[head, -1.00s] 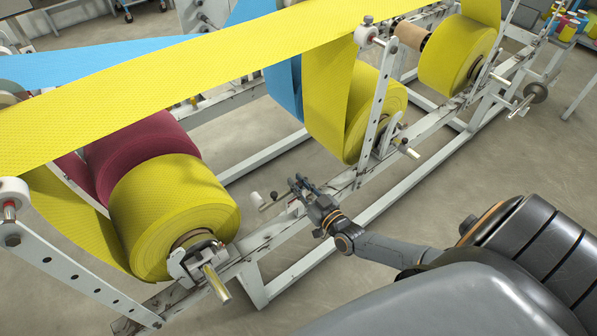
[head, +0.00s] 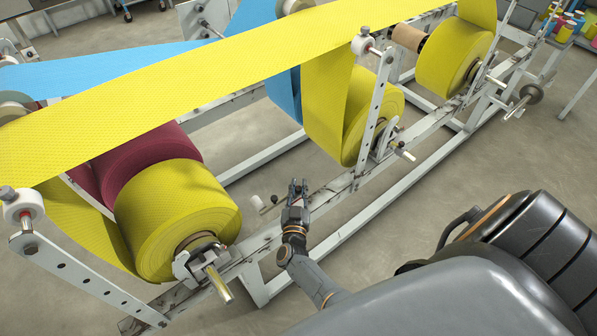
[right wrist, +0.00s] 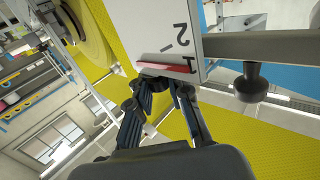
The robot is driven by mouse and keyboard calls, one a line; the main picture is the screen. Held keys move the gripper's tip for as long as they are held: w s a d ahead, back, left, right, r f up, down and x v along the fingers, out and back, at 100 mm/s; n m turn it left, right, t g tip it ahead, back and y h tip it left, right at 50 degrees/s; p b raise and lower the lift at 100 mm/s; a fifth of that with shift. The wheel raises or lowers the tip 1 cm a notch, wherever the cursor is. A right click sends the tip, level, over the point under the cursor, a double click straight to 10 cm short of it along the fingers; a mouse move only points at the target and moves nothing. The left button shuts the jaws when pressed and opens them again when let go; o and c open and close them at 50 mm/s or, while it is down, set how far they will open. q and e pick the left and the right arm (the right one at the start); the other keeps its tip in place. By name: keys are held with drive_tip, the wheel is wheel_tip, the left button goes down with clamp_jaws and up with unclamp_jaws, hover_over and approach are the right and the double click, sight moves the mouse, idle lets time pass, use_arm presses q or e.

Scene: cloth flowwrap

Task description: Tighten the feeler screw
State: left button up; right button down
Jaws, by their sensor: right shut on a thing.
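My right gripper (head: 298,187) is in the middle of the head view, above the near rail of the machine frame, with its fingers pointing away from me. In the right wrist view its fingers (right wrist: 162,92) are shut around a dark knob (right wrist: 155,82), which looks like the feeler screw and is mostly hidden between the fingertips. The knob sits at the lower edge of a white plate (right wrist: 185,28) with dark numerals and a red strip (right wrist: 165,69). In the head view the gripper hides the knob. My left gripper is not in view.
A second dark knob (right wrist: 252,84) hangs from a grey bar (right wrist: 265,45) right of the plate. A yellow roll (head: 185,215) stands left of the gripper, another (head: 372,120) beyond it to the right. A yellow web (head: 200,75) spans overhead. Floor between the rails is clear.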

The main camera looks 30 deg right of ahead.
drive_tip(key=shift+h, duration=0.3)
idle(0.4)
drive_tip(key=c, duration=1.2)
unclamp_jaws()
drive_tip(key=shift+s+a, duration=0.1)
